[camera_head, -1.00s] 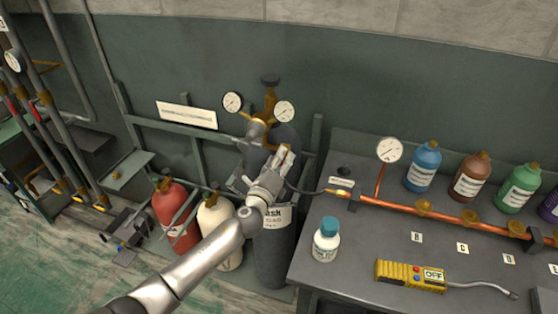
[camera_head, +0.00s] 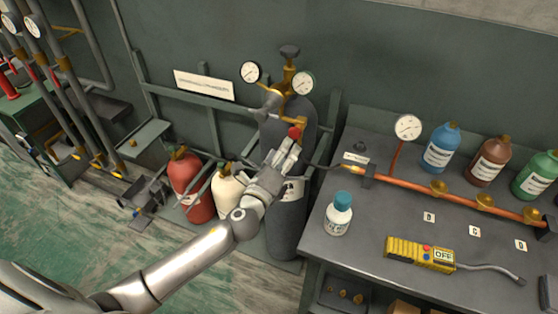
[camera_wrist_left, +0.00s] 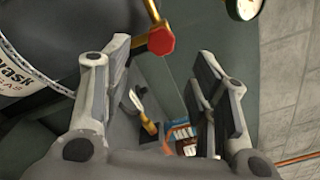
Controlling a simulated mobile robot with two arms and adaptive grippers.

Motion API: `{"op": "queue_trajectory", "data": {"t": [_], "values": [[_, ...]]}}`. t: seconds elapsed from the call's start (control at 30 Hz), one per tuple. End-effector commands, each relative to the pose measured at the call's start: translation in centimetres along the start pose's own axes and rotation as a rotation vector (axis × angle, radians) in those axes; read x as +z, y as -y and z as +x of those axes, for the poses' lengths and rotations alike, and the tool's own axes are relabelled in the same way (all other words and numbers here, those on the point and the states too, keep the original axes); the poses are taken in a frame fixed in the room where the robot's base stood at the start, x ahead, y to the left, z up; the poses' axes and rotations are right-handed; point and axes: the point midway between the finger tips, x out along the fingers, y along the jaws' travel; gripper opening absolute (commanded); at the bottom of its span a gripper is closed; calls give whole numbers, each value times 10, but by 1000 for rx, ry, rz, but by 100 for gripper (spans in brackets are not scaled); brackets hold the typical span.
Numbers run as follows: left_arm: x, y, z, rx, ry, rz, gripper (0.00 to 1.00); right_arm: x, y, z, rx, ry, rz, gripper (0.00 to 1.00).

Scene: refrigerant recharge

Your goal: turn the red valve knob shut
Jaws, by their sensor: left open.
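The red valve knob (camera_head: 295,132) sits on a brass stem in front of the dark grey gas cylinder (camera_head: 291,218), below the regulator with its two gauges. In the left wrist view the red knob (camera_wrist_left: 160,40) shows as a faceted cap at the end of a brass fitting, near the top between the finger tips. My left gripper (camera_head: 289,150) is open and empty, just below the knob in the head view. Its two fingers stand wide apart in the left wrist view (camera_wrist_left: 162,68). I see no contact with the knob. My right gripper is not in view.
A red cylinder (camera_head: 190,185) and a cream cylinder (camera_head: 227,192) stand left of the grey one. The workbench (camera_head: 375,215) at right bears a copper pipe (camera_head: 410,183), bottles, a white jar (camera_head: 339,214) and a yellow detector (camera_head: 420,254). A dark hose runs beside my gripper.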

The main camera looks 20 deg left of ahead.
Motion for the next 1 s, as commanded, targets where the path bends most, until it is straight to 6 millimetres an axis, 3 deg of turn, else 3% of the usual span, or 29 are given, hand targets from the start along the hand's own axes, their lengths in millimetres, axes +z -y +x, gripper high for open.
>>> {"op": "queue_trajectory", "data": {"t": [0.23,0.8,0.9,1.0], "values": [[0,0,-24,-1,-1,0,53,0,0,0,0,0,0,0],[-1,-1,-26,2,-1,-1,53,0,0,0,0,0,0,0],[-7,-17,-26,35,-13,-29,53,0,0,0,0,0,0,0],[-24,-59,-28,126,-42,-113,53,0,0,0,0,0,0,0]]}}
